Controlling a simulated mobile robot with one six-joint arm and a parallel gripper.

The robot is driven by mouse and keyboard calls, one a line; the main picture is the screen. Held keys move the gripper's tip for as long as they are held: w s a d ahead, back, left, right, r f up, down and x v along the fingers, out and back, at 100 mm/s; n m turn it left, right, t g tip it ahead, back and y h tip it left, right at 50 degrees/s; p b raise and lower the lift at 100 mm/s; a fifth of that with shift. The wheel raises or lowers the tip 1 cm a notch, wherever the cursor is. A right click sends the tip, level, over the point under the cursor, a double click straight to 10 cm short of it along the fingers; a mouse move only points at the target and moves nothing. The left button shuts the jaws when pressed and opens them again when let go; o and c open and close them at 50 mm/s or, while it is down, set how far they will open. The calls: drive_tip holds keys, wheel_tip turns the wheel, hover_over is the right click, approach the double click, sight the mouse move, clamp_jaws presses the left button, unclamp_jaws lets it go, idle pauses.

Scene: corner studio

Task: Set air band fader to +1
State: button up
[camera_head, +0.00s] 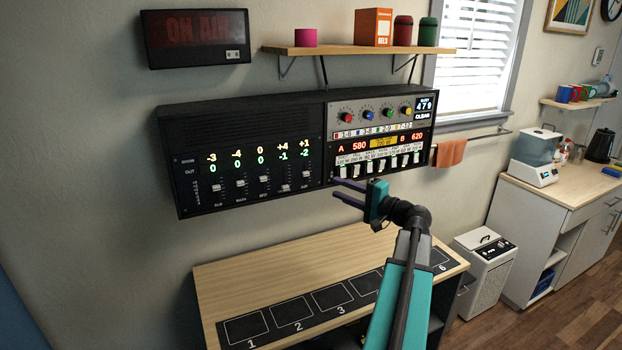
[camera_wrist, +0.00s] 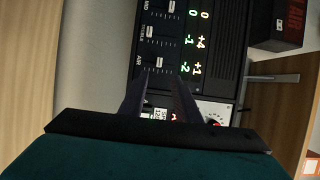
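The equalizer panel (camera_head: 255,150) is a black wall unit with labelled faders and two rows of lit numbers. The air column, rightmost, reads +1 above and -2 below. Its white fader cap (camera_wrist: 160,65) shows in the wrist view, just beyond my fingertips; the column's lit -2 (camera_head: 304,153) shows in the head view. My gripper (camera_head: 343,191) is open and empty, its two purple fingers apart, to the right of the air column in the head view. In the wrist view my fingers (camera_wrist: 163,77) point toward the air fader, and I see no contact.
Right of the faders is a lighting panel (camera_head: 378,115) with coloured knobs and white sliders, close to my fingers. A shelf (camera_head: 355,50) is above the unit. A wooden bench (camera_head: 235,283) with numbered black squares stands below. An ON AIR sign (camera_head: 195,38) hangs upper left.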

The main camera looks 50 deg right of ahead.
drive_tip(key=shift+s+d, duration=0.15)
drive_tip(key=shift+s, duration=0.1)
drive_tip(key=shift+w, duration=0.1)
drive_tip(key=p, duration=0.5)
approach(307, 175)
drive_tip(key=w, duration=0.6)
drive_tip(key=shift+w+r, duration=0.15)
drive_tip(key=shift+w, duration=0.95)
drive_tip(key=shift+c, duration=0.2)
clamp_jaws()
